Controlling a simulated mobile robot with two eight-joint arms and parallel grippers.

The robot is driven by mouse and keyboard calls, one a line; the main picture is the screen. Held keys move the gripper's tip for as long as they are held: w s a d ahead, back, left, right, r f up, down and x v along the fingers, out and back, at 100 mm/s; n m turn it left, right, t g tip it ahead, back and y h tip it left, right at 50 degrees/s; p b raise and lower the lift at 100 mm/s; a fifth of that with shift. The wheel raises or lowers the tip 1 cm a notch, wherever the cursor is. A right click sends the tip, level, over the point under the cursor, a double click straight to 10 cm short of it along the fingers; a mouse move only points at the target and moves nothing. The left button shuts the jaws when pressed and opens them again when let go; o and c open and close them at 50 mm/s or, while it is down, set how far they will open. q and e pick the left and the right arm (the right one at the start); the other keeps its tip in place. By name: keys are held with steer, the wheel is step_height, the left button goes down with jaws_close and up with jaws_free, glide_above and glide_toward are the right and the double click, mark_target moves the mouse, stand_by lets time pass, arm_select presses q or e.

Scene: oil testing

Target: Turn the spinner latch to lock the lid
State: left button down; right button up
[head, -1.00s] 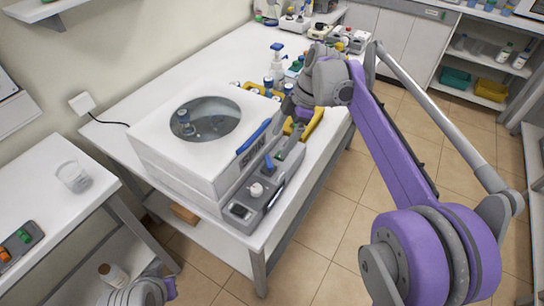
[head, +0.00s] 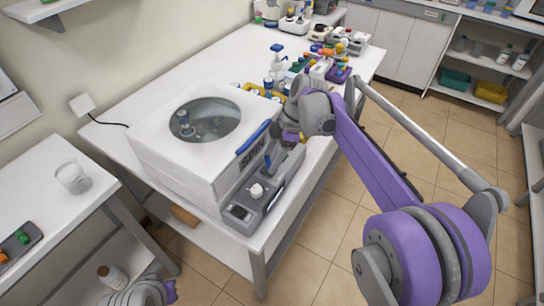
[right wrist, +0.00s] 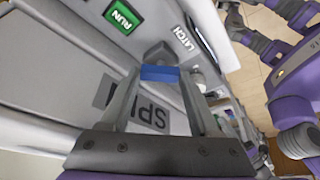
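The spinner (head: 190,165) is a white box on the long table. Its lid (head: 160,125) is down and has a round dark window. A blue handle (head: 253,137) runs along the lid's front edge. The latch (right wrist: 160,73), with a blue end, shows in the right wrist view near the LATCH label. My right gripper (head: 276,150) is at the spinner's front face. In the right wrist view its two fingers (right wrist: 160,85) are apart, one on each side of the latch; I cannot tell whether they touch it. Of my left arm only a part shows at bottom left; its fingers are hidden.
The control panel (head: 255,200) with a white knob juts out in front of the spinner. The green RUN button (right wrist: 122,17) is close to the latch. Bottles and a blue-topped dispenser (head: 277,68) stand behind. A glass beaker (head: 72,178) stands on the left table.

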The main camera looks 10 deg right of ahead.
steer(key=c, duration=0.8)
steer(key=shift+o, duration=0.2)
steer(key=shift+m, duration=0.3)
steer(key=m, duration=0.1)
steer(key=m+t, duration=0.1)
steer(key=m, duration=0.2)
steer(key=shift+s+a+t, duration=0.1)
steer(key=shift+s+t, duration=0.15)
steer(key=shift+t, duration=0.15)
steer(key=shift+s+m+t+h+p, duration=0.1)
steer(key=shift+m+t+h+p, duration=0.4)
steer(key=shift+m, duration=1.6)
steer(key=shift+t, duration=0.3)
steer(key=o, duration=1.4)
steer(key=shift+c, duration=0.2)
